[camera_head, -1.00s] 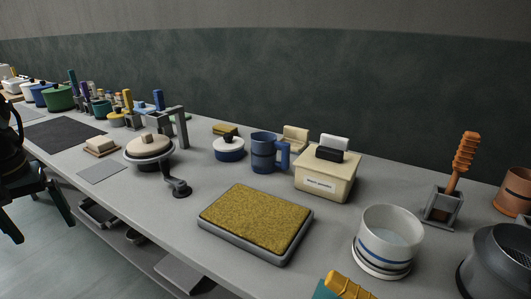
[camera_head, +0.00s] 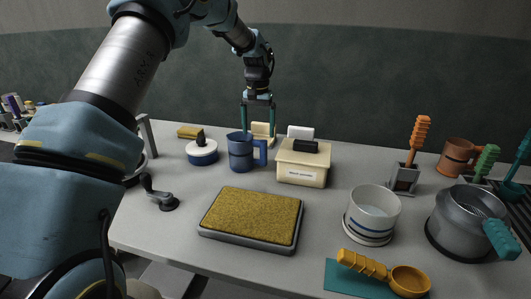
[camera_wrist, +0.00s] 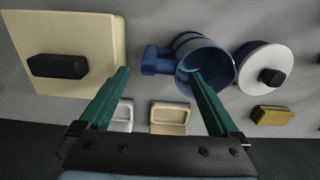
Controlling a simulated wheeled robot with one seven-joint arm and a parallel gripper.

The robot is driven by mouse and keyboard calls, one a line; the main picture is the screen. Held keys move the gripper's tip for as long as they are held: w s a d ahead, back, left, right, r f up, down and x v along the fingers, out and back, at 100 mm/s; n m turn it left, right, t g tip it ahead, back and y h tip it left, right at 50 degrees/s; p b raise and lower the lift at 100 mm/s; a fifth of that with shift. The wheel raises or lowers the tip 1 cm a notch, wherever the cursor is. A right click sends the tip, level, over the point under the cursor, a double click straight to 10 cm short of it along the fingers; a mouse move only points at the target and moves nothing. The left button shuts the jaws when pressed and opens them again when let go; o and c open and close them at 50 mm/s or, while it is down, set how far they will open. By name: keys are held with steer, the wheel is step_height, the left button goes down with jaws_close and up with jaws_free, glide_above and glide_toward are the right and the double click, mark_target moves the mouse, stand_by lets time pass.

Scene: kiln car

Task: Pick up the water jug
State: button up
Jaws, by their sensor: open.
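The blue water jug (camera_head: 240,157) stands upright toward the back of the table, its handle on the right. My gripper (camera_head: 258,133) is open and points down just above and behind the jug. In the wrist view my gripper (camera_wrist: 159,73) has its two green fingers spread. The jug's handle (camera_wrist: 156,62) shows between the fingertips. The right fingertip appears over the open mouth of the jug (camera_wrist: 222,62), and the left one lies between the handle and the cream box. I cannot tell whether a fingertip touches the jug or is inside it.
The cream box (camera_head: 302,172) with a black knob stands right of the jug. A white and blue lidded pot (camera_head: 202,156) stands close on its left. A tray with a yellow-brown pad (camera_head: 252,217) lies in front.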

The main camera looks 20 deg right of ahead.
mark_target(261, 141)
steer(key=f, duration=0.1)
steer(key=f+p, duration=0.1)
steer(key=f, duration=0.2)
steer(key=shift+s+d+f, duration=0.15)
steer(key=shift+d+f, duration=0.1)
steer(key=shift+d, duration=0.1)
steer(key=shift+a+f+p, duration=0.1)
steer(key=shift+f+p, duration=1.55)
steer(key=shift+f, duration=1.5)
jaws_close()
steer(key=shift+r, duration=0.1)
